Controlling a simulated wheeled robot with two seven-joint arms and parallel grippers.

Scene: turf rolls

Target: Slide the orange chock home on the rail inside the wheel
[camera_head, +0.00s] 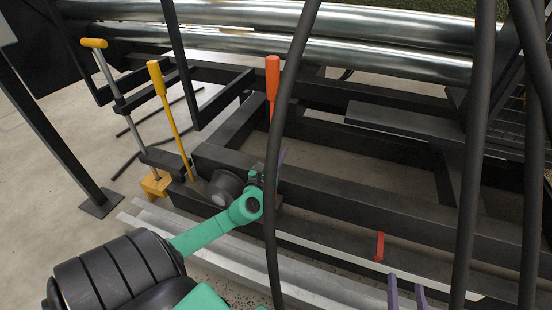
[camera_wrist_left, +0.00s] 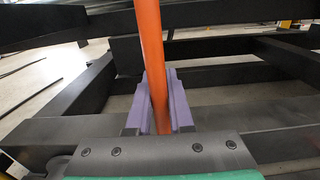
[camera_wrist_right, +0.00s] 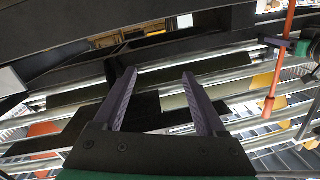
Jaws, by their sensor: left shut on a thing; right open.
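A long orange bar (camera_head: 273,75) stands upright beside the black frame. My left gripper (camera_head: 272,178) is shut on it; a black cable of mine partly covers the grip. In the left wrist view the orange bar (camera_wrist_left: 150,50) runs between the purple fingers (camera_wrist_left: 158,108). In the right wrist view the orange bar (camera_wrist_right: 287,35) tilts, with a wider orange end (camera_wrist_right: 268,106) low down; I cannot tell whether this is the chock. My right gripper (camera_head: 406,282) is open and empty, its fingers (camera_wrist_right: 158,90) apart. I cannot make out a wheel.
A pale rail (camera_head: 335,252) runs along the lower frame, with a small red piece (camera_head: 379,246) on it. A yellow lever (camera_head: 172,120) and a yellow-handled post (camera_head: 105,65) stand left. Shiny rollers (camera_head: 300,45) cross the back. Dark cables of mine hang in front.

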